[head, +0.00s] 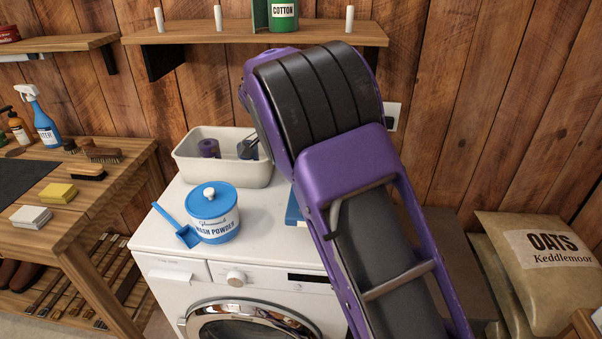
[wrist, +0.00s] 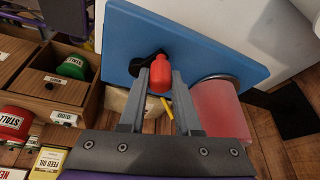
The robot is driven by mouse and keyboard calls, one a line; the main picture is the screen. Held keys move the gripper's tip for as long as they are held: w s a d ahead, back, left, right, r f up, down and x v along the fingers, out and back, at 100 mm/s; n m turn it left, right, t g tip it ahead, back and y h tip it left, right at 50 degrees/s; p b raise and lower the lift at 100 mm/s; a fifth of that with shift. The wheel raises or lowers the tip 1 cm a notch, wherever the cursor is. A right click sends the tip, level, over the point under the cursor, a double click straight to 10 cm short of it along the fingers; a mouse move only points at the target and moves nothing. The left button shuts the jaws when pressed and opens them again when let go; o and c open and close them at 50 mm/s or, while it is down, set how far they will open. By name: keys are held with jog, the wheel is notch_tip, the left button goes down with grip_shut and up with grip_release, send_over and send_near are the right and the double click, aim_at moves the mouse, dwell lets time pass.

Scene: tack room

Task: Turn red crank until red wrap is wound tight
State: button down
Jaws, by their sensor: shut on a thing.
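In the wrist view, the red crank's knob (wrist: 160,70) sits between the fingertips of my gripper (wrist: 161,78), which is shut on it. A black crank arm (wrist: 145,62) joins the knob to a blue board (wrist: 205,45). The red wrap (wrist: 222,110) is a pinkish-red roll with a grey rim, at the board's lower right edge. I cannot tell how tight it is. In the head view, only a blue edge of the board (head: 293,208) shows on the washing machine. My purple arm hides the crank, wrap and gripper there.
The white washing machine (head: 165,240) carries a wash powder tub (head: 213,222), a blue scoop (head: 185,235) and a cream bin (head: 192,172). An oats sack (head: 520,290) stands at right. In the wrist view, a wooden drawer unit (wrist: 38,80) is at left.

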jog(key=shift+w+d+m+g+p, duration=0.2)
jog(key=shift+m+p, duration=0.15)
jog(key=shift+m, duration=0.25)
jog(key=shift+w+d+m+g+p, duration=0.1)
jog(key=shift+w+m+g+p, duration=0.15)
jog(key=shift+m, duration=0.35)
jog(key=c, duration=0.6)
grip_release()
jog(key=p+v, duration=0.1)
jog(key=v, duration=1.6)
jog(key=shift+r, duration=0.15)
jog(key=shift+a, duration=0.1)
